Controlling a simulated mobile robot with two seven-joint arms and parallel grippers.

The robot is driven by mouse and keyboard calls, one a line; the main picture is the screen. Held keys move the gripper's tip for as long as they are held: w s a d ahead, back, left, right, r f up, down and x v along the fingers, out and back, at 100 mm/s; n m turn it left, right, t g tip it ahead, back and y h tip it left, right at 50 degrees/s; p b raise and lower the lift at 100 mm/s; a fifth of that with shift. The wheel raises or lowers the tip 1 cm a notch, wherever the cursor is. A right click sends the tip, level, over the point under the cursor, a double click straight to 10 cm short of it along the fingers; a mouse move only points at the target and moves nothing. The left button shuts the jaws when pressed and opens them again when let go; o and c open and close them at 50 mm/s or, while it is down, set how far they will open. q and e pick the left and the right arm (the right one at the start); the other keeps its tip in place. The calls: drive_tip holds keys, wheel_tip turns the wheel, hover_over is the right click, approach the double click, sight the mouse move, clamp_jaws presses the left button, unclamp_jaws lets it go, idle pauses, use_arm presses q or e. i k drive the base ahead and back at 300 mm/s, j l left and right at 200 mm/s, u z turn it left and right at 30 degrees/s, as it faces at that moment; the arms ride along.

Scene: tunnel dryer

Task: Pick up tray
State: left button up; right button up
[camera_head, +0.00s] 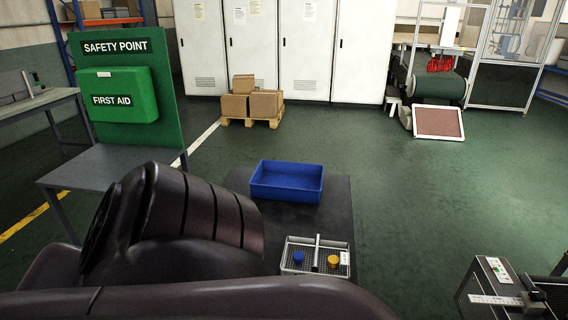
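A wire-mesh tray (288,268) with a pale rim and an upright handle in the middle sits near the front of a dark tabletop (336,215). It holds a blue round piece (298,257) on the left and a yellow round piece (333,261) on the right. A small white label shows at its right side. An empty blue bin (287,193) sits behind it on the same surface. My dark arm links fill the lower left and hide part of the tabletop. Neither of my grippers shows in this view.
A grey table (110,164) with a green first aid box (124,95) stands at the left. Cardboard boxes on a pallet (251,103) stand by white lockers. A dark unit (490,285) stands at the lower right. Green floor right of the tabletop is clear.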

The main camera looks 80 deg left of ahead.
sight(317, 251)
drive_tip(key=u, duration=2.05)
